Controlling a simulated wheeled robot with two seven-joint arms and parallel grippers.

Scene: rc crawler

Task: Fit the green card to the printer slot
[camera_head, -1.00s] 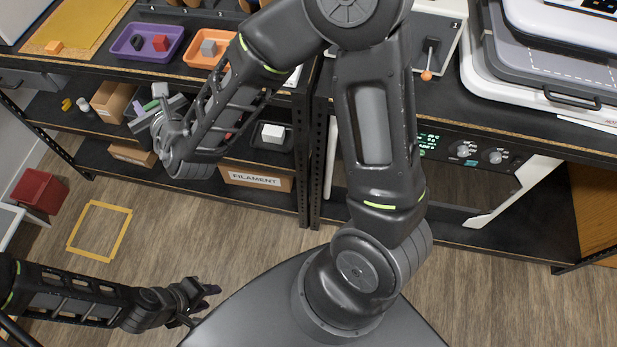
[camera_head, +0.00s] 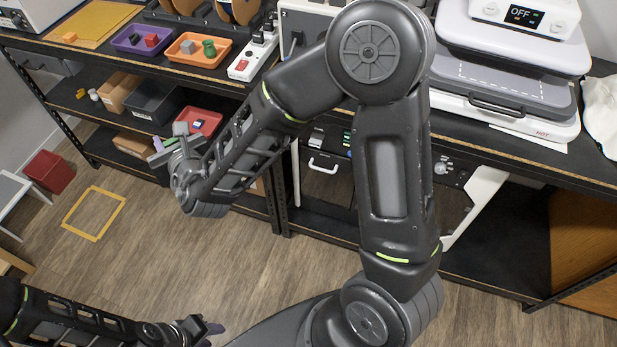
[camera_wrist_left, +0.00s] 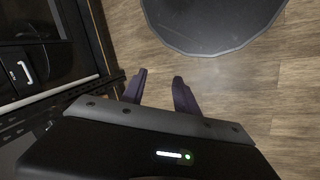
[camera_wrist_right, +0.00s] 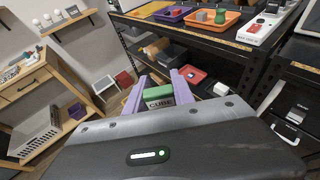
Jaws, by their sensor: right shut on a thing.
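The green card (camera_wrist_right: 159,95), marked "CUBE", is gripped between the pale purple fingers of my right gripper (camera_wrist_right: 160,98). In the head view my right gripper (camera_head: 165,148) is held out in front of the lower shelves, clear of them, and the card is small and hard to make out there. A dark machine with a white door handle (camera_head: 323,163), which may be the printer, stands under the bench, partly hidden by my right arm. I cannot make out its slot. My left gripper (camera_head: 207,329) is low over the floor. Its fingers (camera_wrist_left: 158,93) are apart and empty.
The bench carries a purple tray (camera_head: 127,42), an orange tray (camera_head: 184,55), a power strip (camera_head: 243,68) and a heat press (camera_head: 505,85). A red tray (camera_head: 209,118) is on the shelf below. A red bin (camera_head: 50,172) stands left. Floor by the yellow square (camera_head: 93,213) is clear.

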